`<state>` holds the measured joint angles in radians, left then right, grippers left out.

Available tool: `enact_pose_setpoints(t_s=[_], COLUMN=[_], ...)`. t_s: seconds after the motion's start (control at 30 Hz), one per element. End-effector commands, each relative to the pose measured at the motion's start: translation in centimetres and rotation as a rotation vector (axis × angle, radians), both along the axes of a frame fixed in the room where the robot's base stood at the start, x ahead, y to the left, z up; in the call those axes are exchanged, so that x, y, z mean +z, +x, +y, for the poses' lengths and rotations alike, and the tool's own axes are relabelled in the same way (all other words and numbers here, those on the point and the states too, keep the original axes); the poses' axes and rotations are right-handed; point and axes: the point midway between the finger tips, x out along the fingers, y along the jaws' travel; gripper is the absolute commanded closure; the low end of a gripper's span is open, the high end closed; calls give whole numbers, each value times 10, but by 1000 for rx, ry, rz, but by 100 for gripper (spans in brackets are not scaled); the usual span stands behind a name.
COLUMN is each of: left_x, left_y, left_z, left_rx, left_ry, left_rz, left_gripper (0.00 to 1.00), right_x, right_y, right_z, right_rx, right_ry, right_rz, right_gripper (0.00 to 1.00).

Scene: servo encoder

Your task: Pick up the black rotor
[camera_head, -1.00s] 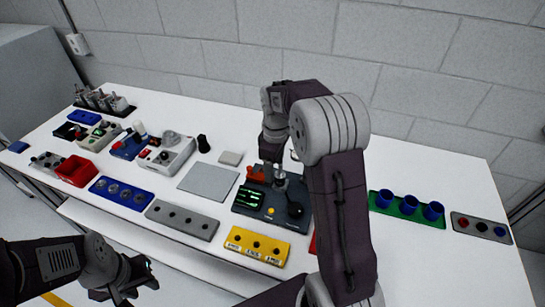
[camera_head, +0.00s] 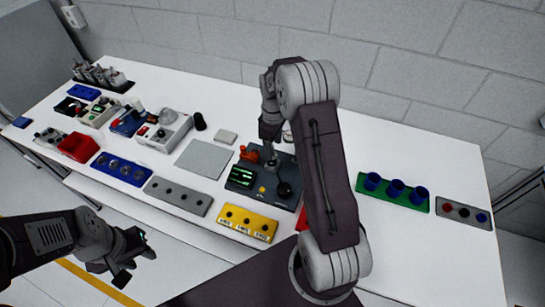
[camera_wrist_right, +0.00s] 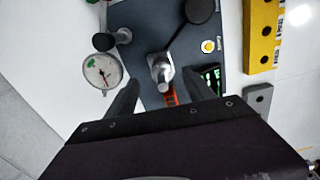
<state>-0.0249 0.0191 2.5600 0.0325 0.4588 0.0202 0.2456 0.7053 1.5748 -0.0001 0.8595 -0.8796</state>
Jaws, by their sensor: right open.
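The dark test station (camera_head: 262,201) stands on the white table. A black round disc (camera_head: 284,190) sits at its right side and shows at the top of the wrist view (camera_wrist_right: 201,10). A separate black cylinder (camera_head: 200,121) stands behind the grey pad. I cannot tell which is the rotor. My right gripper (camera_wrist_right: 162,80) is open over the station, with a silver post (camera_wrist_right: 160,70) between its fingers in the wrist picture; whether they touch is unclear. In the head view it is partly hidden by my right arm. My left gripper (camera_head: 138,262) looks open and empty, before the table's front edge.
A dial gauge (camera_wrist_right: 102,71) stands beside the fingers. A yellow block (camera_head: 247,223) and grey block (camera_head: 178,196) lie in front of the station. A green tray (camera_head: 391,205) with blue cups is right. The grey pad (camera_head: 205,159) is bare.

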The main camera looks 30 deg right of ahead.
Motion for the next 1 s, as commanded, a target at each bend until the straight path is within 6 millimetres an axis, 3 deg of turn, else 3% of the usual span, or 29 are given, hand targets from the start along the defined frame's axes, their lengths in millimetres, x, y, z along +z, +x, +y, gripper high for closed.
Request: enact_pose_setpoints(t_s=[0.23,0.5,0.73,1.0], left_x=[14,13,13,14], left_y=[0,0,0,0], left_z=[0,0,0,0], left_rx=[0,0,0,0], left_ry=[0,0,0,0], left_rz=[0,0,0,0], left_gripper=[64,64,64,64], right_x=[-41,-47,-47,-46], right_y=[-1,0,0,1], right_z=[2,2,2,2], right_rx=[0,0,0,0], right_ry=[2,0,0,0], right_rz=[6,1,1,0], right_gripper=[38,38,100,100])
